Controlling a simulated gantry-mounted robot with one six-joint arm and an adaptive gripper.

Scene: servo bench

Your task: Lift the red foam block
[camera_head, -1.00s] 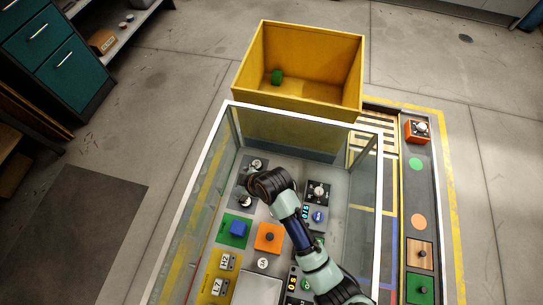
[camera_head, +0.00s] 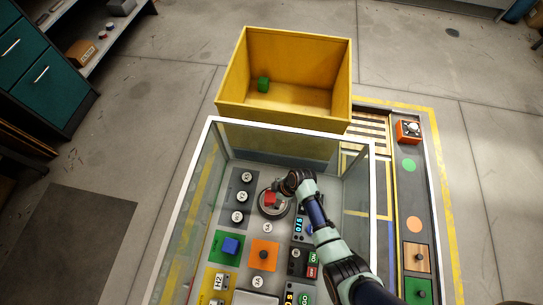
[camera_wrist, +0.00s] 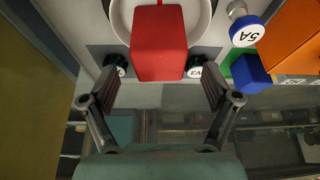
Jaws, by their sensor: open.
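The red foam block (camera_head: 270,199) sits on a round dish (camera_head: 262,208) on the bench panel, inside the glass-walled enclosure. In the wrist view the block (camera_wrist: 158,45) is upper centre, with the dish's pale rim (camera_wrist: 119,20) around its far end. My gripper (camera_head: 281,188) is at the block's upper right in the head view and partly covers the dish. In the wrist view my gripper (camera_wrist: 160,74) is open, one finger to each side of the block's near end. Gaps show on both sides, and nothing is held.
Dark-based knobs (camera_head: 242,197) stand left of the dish. A blue block (camera_head: 230,246) on a green pad and an orange pad (camera_head: 263,254) are in front. Glass walls with a white rim (camera_head: 290,131) surround the panel. A yellow bin (camera_head: 232,108) holding a green cube stands behind.

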